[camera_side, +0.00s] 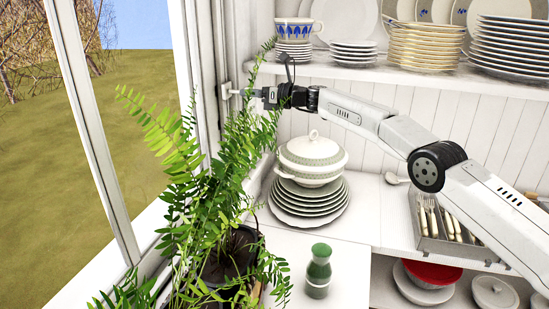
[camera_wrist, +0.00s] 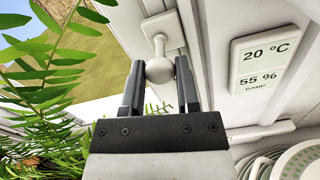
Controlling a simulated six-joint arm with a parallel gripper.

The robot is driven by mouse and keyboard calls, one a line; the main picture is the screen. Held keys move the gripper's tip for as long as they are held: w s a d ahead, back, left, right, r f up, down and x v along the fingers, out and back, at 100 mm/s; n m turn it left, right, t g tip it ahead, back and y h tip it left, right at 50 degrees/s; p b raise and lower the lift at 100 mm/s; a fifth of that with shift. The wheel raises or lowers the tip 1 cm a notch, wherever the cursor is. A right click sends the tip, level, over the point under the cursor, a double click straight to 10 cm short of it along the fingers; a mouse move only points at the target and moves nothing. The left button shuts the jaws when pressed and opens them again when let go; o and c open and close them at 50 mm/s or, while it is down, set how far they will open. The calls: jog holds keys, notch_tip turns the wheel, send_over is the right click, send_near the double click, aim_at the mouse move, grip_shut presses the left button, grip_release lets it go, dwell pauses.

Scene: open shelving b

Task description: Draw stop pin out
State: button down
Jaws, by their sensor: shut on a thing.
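The stop pin (camera_wrist: 159,70) is a pale knob with a narrow neck that runs into a white block on the window frame. My gripper (camera_wrist: 160,82) is shut on the knob, with one dark finger on each side of it in the wrist view. In the side view my gripper (camera_side: 254,93) reaches left to the window frame at the height of the upper shelf. The pin (camera_side: 232,92) is small there, and its inner end is hidden in the frame.
A fern (camera_side: 190,190) stands below and left of my gripper, its fronds close to it. A tureen (camera_side: 312,155) on stacked plates is below. Cups (camera_side: 294,29) and plates fill the upper shelf. A display (camera_wrist: 265,65) reading 20 °C and 55 % is right of the pin.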

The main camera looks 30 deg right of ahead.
jog(key=shift+v, duration=1.15)
jog(key=shift+c, duration=1.9)
grip_release()
jog(key=shift+d, duration=0.1)
jog(key=shift+o, duration=0.2)
jog(key=shift+s, duration=0.15)
jog(key=v, duration=0.7)
jog(key=shift+d, duration=0.15)
jog(key=shift+s, duration=0.15)
